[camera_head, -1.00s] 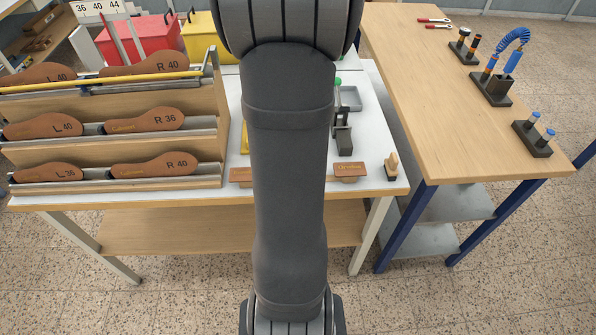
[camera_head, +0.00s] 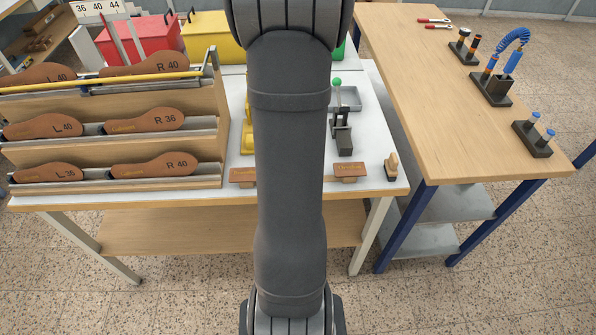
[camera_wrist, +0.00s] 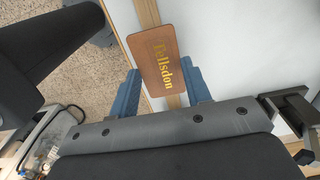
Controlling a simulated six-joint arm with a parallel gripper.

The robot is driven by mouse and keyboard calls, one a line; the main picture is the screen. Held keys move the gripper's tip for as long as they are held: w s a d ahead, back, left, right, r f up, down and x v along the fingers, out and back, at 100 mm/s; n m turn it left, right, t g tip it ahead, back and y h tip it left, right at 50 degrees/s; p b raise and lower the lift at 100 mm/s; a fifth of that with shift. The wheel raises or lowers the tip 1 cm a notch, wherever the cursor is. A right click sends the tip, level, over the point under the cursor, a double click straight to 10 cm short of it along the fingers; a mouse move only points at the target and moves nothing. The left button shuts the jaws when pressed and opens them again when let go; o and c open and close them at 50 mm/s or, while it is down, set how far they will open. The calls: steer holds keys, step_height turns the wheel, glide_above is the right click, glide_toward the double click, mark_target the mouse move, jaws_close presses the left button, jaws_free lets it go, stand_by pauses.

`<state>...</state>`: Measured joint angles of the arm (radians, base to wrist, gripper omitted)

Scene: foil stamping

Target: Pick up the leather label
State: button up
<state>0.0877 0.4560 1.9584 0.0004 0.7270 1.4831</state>
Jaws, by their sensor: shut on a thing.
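A brown leather label (camera_wrist: 165,50) with gold lettering "Tellsdon" shows in the wrist view. My gripper (camera_wrist: 163,75) has its two blue fingers shut on it, one finger at each side. The label overlaps the white tabletop and its wooden front edge in the picture; I cannot tell whether it touches the table. In the head view my arm hides the gripper and this label. Two other brown labels show there, one left of my arm (camera_head: 243,176) and one right of it (camera_head: 350,169).
A rack (camera_head: 120,148) of brown insoles stands on the left of the white table. A wooden bench (camera_head: 440,100) with tools is further right.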

steer(key=shift+r, duration=0.1)
steer(key=shift+r, duration=0.6)
step_height(320, 180, up, 3)
steer(key=shift+f, duration=0.2)
steer(key=s+d+r, duration=0.7)
steer(key=d, duration=0.2)
steer(key=w+a+r+n, duration=0.1)
steer(key=w+a+n, duration=0.9)
steer(key=w, duration=0.6)
steer(key=shift+m, duration=0.5)
steer(key=w+a+f, duration=0.1)
steer(key=a+f, duration=0.1)
steer(key=a, duration=0.2)
steer(key=w+a+f, duration=0.2)
steer(key=a, duration=0.1)
steer(key=w+a+f, duration=0.1)
steer(key=a+f, duration=0.1)
steer(key=a, duration=0.2)
steer(key=shift+w+a+f, duration=0.2)
steer(key=shift+a+f, duration=0.1)
steer(key=shift+a, duration=0.05)
steer(key=shift+a+f, duration=0.15)
steer(key=shift+f, duration=1.95)
steer(key=shift+f, duration=0.1)
